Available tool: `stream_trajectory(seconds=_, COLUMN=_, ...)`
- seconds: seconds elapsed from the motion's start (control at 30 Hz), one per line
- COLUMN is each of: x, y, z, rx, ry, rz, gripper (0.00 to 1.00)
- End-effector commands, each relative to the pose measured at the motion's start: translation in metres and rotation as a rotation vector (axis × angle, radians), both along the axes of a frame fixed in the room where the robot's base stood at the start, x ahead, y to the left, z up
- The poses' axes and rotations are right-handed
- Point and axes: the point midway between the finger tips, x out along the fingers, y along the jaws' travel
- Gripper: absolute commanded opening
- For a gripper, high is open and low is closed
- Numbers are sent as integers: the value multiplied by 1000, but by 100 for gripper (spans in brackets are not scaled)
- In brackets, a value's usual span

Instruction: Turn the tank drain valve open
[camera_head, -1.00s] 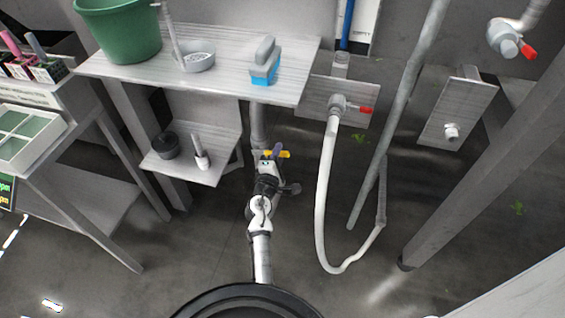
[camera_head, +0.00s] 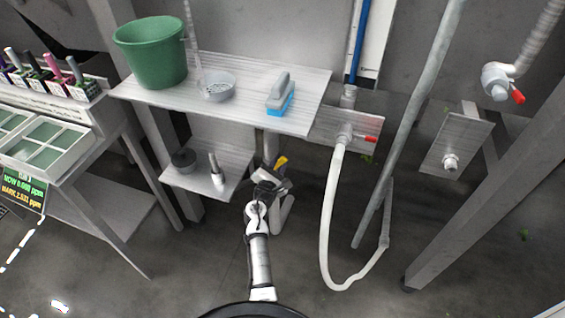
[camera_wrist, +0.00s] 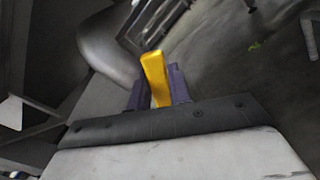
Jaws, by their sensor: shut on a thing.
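The drain valve's yellow lever handle (camera_head: 281,161) shows below the tank shelf, beside a grey vertical pipe (camera_head: 270,145). In the head view it points up and to the right, and my arm partly hides it. My gripper (camera_head: 271,168) is at the lever. In the wrist view the yellow lever (camera_wrist: 155,76) stands between the two purple fingers of my gripper (camera_wrist: 159,88), which is shut on it. A curved grey pipe (camera_wrist: 105,45) lies close by at upper left. The valve body is mostly hidden.
A shelf with a green bucket (camera_head: 157,55), a strainer (camera_head: 217,87) and a blue-grey brush (camera_head: 281,95) is above. A lower shelf (camera_head: 235,158) is left of my gripper. A white hose (camera_head: 328,220) hangs from a red-handled valve (camera_head: 345,132) at right.

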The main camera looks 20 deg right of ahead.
Motion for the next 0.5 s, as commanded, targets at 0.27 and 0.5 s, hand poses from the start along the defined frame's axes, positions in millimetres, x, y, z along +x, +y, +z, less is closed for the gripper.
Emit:
stream_trajectory(seconds=0.27, x=4, y=4, z=7, rx=-72, ry=43, rz=-1, gripper=0)
stream_trajectory(seconds=0.5, x=5, y=5, z=7, rx=-84, ry=53, rz=-1, gripper=0)
